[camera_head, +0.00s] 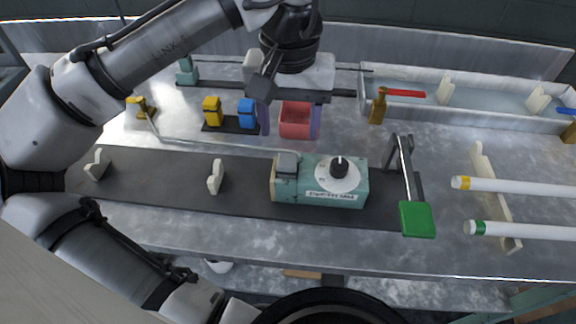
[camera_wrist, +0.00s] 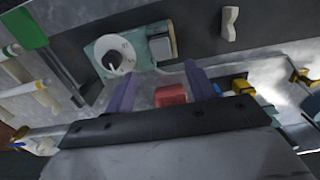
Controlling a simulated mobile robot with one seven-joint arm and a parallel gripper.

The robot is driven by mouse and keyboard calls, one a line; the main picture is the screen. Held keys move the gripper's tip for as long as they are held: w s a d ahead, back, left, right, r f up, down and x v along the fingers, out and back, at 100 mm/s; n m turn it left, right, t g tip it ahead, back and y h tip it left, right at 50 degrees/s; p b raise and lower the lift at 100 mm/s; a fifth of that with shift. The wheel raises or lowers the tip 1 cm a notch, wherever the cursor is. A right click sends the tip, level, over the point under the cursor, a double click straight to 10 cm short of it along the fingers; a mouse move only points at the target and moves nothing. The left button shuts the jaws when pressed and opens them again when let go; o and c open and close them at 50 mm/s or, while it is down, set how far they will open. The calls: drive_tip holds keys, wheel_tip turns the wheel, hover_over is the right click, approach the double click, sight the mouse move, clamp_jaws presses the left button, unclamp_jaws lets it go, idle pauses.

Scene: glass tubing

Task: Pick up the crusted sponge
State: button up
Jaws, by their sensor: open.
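A red, box-like thing (camera_head: 296,121) stands on the metal bench; in the wrist view it also shows (camera_wrist: 170,95). It looks like an open-topped tub with a darker inside. I cannot make out a crusted sponge for certain, in it or elsewhere. My gripper (camera_head: 289,130) is open, with its two purple fingers pointing down, one on each side of the red thing in the picture. The wrist view shows the fingers (camera_wrist: 158,78) spread, with nothing held between them. I cannot tell whether they touch the red thing.
A teal device with a dial (camera_head: 320,182) stands on a dark mat in front. Yellow (camera_head: 212,111) and blue (camera_head: 247,113) valve-like blocks stand to the left. A green paddle (camera_head: 416,219) and white tubes (camera_head: 520,187) are to the right. A long trough (camera_head: 480,97) lies behind.

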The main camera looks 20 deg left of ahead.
sight(288, 157)
wheel_tip(288, 157, down, 8)
drive_tip(key=shift+a+r+p, duration=0.1)
drive_tip(key=shift+r+p, duration=0.1)
drive_tip(key=shift+p, duration=0.2)
drive_tip(key=shift+c, duration=0.2)
drive_tip(key=c, duration=1)
